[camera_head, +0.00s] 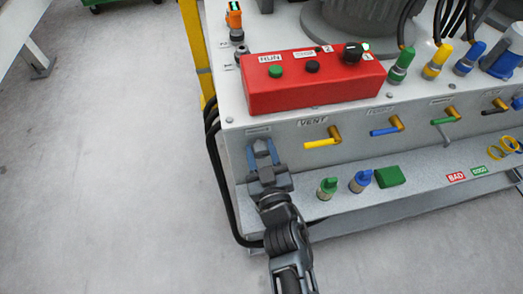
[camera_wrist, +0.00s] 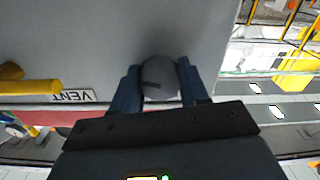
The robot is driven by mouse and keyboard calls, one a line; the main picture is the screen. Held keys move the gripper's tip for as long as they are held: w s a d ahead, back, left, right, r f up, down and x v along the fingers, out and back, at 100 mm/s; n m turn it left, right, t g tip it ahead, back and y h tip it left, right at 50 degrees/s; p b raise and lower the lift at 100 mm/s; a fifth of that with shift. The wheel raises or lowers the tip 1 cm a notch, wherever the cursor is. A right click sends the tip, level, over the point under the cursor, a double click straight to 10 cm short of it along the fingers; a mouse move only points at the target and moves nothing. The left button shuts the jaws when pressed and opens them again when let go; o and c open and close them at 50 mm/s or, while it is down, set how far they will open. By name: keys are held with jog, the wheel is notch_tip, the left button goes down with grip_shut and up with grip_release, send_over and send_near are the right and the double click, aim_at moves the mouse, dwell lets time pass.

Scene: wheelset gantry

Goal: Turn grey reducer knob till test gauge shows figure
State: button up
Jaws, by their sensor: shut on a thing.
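The grey reducer knob (camera_wrist: 160,78) shows in the wrist view, round with a dark mark on its face. My gripper (camera_wrist: 160,88) is shut on it, with one blue finger on each side. In the head view my gripper (camera_head: 263,154) is at the left end of the panel's front face (camera_head: 290,160), below a small blank-looking label, and mostly hides the knob. An orange device with a small lit screen (camera_head: 234,18) stands at the top left of the bench and may be the test gauge; its figure is too small to read.
A red control box (camera_head: 310,82) sits above. A yellow-handled VENT valve (camera_head: 322,142) is to the right, with blue (camera_head: 384,131) and green (camera_head: 443,120) levers beyond. Green (camera_head: 327,188) and blue (camera_head: 360,181) fittings and a green block (camera_head: 390,176) stand on the lower shelf. Black hoses hang at left.

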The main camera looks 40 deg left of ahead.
jog(key=shift+n, duration=0.6)
jog(key=o, duration=1.1)
jog(key=shift+c, duration=0.2)
jog(key=p+v, duration=0.1)
jog(key=v, duration=0.7)
jog(key=s+d+r+m+t+h, duration=0.1)
jog(key=s+d+m+t+h, duration=0.2)
jog(key=d, duration=0.8)
jog(key=s+d+r+m+h, duration=0.1)
jog(key=s+d+m+h, duration=0.3)
jog(key=d, duration=0.8)
jog(key=s+d+r+m+h, duration=0.6)
jog(key=s+d+r+h, duration=0.1)
jog(key=s+d+r, duration=0.7)
jog(key=v, duration=0.3)
jog(key=shift+d+r+p, duration=0.15)
jog(key=shift+d+p, duration=0.05)
jog(key=shift+p, duration=0.2)
